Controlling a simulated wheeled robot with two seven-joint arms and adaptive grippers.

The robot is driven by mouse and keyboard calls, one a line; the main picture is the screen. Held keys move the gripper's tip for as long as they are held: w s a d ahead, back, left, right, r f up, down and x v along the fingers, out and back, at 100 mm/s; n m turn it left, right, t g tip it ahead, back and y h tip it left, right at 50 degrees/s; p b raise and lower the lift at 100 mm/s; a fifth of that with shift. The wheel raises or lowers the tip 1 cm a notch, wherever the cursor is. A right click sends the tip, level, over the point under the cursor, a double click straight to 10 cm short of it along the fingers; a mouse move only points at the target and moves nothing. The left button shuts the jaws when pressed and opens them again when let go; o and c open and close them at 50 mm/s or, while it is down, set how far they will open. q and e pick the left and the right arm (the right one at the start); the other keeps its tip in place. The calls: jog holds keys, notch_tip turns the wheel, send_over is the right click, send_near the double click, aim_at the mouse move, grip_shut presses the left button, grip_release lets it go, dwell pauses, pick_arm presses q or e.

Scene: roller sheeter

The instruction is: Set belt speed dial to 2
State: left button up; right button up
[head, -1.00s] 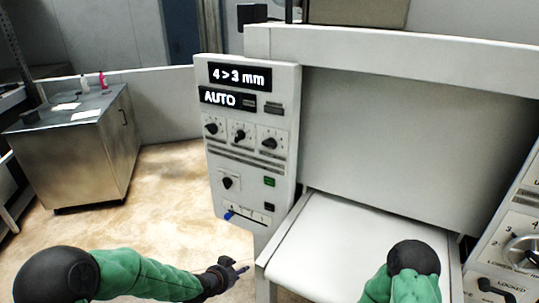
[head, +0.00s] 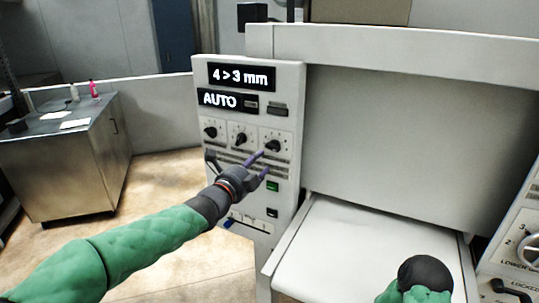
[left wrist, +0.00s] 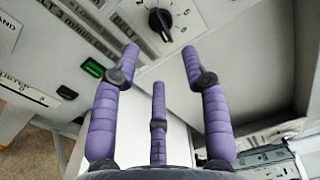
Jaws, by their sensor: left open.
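The control panel (head: 227,161) carries a row of three black dials. The rightmost dial (head: 273,146) is nearest my left gripper (head: 262,163), which is open and empty just below it in the head view. The left wrist view shows a black dial (left wrist: 160,22) on a numbered scale, with partly cut-off lettering reading BELT beside it. My open purple fingers (left wrist: 160,58) point towards this dial and stand apart from it. I cannot read its setting for sure. My right gripper is out of view; only part of that arm shows.
Displays above the dials read "4>3 mm" (head: 241,77) and AUTO (head: 219,99). A green button (head: 272,187) sits below the dials. The white belt bed (head: 345,245) lies to the right. A steel cabinet (head: 70,165) stands at left, away from the panel.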

aim_at(273, 147)
pick_arm(q)
jog(key=shift+x, duration=3.9)
grip_shut()
